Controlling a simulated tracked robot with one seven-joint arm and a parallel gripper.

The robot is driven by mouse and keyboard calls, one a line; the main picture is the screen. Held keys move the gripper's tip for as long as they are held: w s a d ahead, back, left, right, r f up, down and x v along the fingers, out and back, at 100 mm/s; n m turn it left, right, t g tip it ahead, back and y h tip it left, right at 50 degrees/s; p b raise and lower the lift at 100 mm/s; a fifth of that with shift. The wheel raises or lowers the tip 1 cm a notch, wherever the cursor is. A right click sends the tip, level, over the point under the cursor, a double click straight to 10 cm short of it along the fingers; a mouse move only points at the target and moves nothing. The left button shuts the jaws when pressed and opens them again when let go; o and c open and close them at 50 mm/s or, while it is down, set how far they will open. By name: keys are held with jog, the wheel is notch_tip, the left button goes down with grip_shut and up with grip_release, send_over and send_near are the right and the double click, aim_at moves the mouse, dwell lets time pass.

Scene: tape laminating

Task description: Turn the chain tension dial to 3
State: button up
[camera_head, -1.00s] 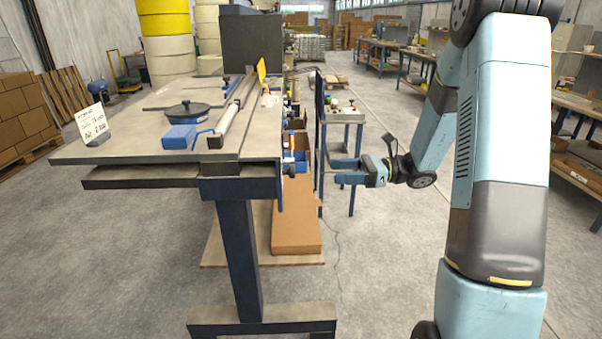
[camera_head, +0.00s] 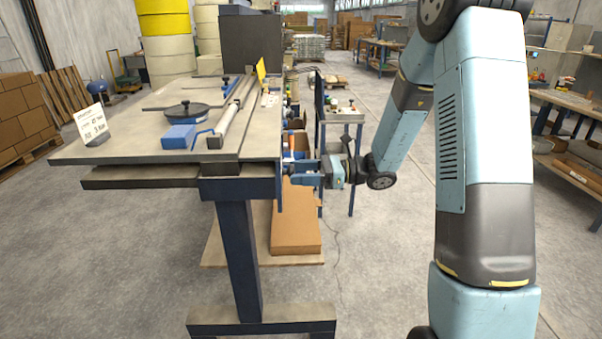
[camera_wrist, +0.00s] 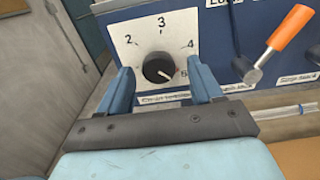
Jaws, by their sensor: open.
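In the wrist view the chain tension dial is a round black knob (camera_wrist: 158,69) on a white plate (camera_wrist: 168,33) marked 2, 3, 4 and 5. Its pale pointer mark looks turned to the lower right, by the 5. My gripper (camera_wrist: 160,82) is open, with one blue finger on each side of the knob. I cannot tell whether the fingers touch it. In the head view my gripper (camera_head: 299,170) is at the right side of the table, and the dial is hidden there.
In the wrist view a lever with an orange handle (camera_wrist: 290,28) stands close to the right of the dial. The table (camera_head: 140,147) carries a blue block and a long rail. A small side stand (camera_head: 343,116) is behind my gripper.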

jog(key=c, duration=1.1)
jog(key=shift+o, duration=0.2)
jog(key=shift+n, duration=0.3)
jog(key=n, duration=2.3)
